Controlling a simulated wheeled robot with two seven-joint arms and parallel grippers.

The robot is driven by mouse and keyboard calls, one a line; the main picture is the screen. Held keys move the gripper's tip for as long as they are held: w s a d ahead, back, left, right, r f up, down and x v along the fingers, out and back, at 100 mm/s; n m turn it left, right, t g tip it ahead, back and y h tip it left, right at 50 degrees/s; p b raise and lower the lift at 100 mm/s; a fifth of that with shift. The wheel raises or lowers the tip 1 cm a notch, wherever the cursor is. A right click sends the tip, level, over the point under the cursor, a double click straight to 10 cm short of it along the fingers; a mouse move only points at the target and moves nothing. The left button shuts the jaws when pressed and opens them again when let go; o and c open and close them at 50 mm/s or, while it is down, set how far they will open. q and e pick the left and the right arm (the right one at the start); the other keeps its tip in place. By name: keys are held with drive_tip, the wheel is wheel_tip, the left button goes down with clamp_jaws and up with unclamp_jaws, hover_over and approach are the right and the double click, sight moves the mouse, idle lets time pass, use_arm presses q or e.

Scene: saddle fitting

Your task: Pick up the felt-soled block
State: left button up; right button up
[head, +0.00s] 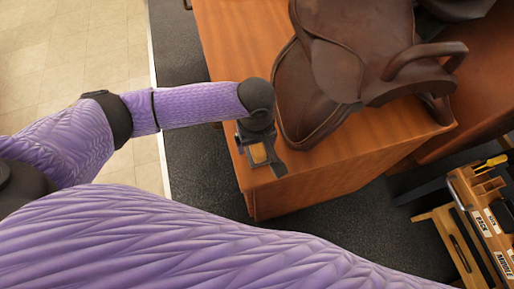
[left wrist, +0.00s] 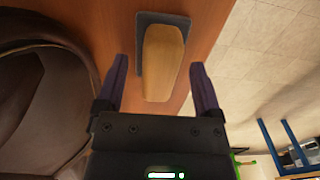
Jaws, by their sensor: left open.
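The felt-soled block is a pale wooden block (left wrist: 164,60) with a dark grey felt sole showing at its edge. It lies on the wooden table (head: 345,170) near the corner, and a small part of the block (head: 258,153) shows under my left gripper in the head view. My left gripper (head: 262,158) is open above the block. In the left wrist view the left gripper's two dark fingers (left wrist: 158,85) stand on either side of the block's near end, with gaps showing. My right gripper is not in view.
A brown leather saddle (head: 335,55) stands on the table just right of my left gripper; it also shows in the left wrist view (left wrist: 35,100). A wooden rack with labelled slots (head: 482,215) stands at the lower right. Dark mat and tiled floor lie left of the table.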

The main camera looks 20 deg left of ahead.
use_arm(q)
drive_tip(key=shift+r, duration=0.1)
clamp_jaws()
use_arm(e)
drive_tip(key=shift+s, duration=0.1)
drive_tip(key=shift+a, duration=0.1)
use_arm(q)
wheel_tip(320, 180, up, 9)
drive_tip(key=p, duration=0.5)
drive_tip(key=shift+r, duration=0.2)
drive_tip(key=shift+r+p, duration=0.3)
drive_tip(key=shift+p, duration=0.05)
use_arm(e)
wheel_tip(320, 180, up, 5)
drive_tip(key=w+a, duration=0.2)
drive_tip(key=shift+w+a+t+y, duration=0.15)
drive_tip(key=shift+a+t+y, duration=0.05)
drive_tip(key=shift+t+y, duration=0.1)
